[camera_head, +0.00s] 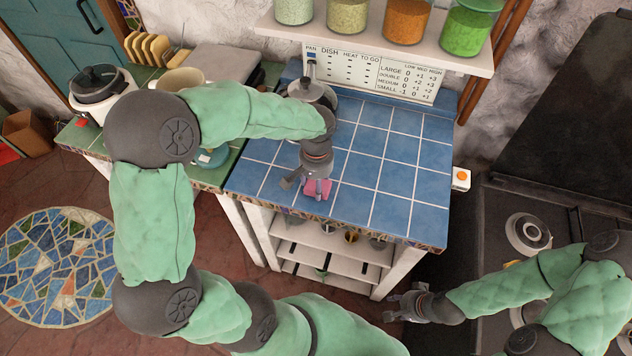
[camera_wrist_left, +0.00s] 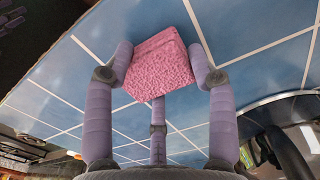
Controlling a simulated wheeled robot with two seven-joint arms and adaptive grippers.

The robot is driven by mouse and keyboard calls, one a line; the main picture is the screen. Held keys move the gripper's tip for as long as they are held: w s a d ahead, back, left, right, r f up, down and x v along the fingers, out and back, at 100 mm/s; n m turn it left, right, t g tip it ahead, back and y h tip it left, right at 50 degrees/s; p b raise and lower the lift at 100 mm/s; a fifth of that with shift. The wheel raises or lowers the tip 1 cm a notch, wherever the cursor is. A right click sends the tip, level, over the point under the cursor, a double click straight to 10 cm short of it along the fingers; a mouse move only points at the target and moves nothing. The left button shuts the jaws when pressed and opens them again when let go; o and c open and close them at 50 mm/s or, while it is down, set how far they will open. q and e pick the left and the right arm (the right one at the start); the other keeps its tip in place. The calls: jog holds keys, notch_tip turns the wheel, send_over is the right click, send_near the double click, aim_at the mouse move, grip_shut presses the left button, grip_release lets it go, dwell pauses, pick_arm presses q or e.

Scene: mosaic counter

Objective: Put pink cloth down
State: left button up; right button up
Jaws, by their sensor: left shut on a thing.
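The pink cloth (camera_wrist_left: 158,66) is a small folded pink block with a rough texture. It sits between the fingers of my left gripper (camera_wrist_left: 160,80), which is shut on it, in the left wrist view. In the head view the pink cloth (camera_head: 317,188) shows under my left gripper (camera_head: 315,184), low over the front part of the blue tiled counter (camera_head: 395,150). I cannot tell whether the cloth touches the tiles. My right gripper (camera_head: 396,305) is at the lower right, in front of the counter and away from it; its fingers are too small to judge.
A metal pot (camera_head: 312,92) stands at the counter's back left, close to my left forearm. A shelf with several jars (camera_head: 404,20) and a printed sign (camera_head: 372,72) are behind. The counter's right half is clear. A stove (camera_head: 530,236) is at the right.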

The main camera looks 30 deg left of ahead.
pick_arm(q)
jog(key=shift+f, duration=0.2)
jog(key=o, duration=1.3)
jog(key=shift+o, duration=0.2)
jog(key=shift+r, duration=0.55)
notch_tip(320, 180, up, 11)
jog(key=p, duration=0.3)
jog(key=shift+r, duration=0.2)
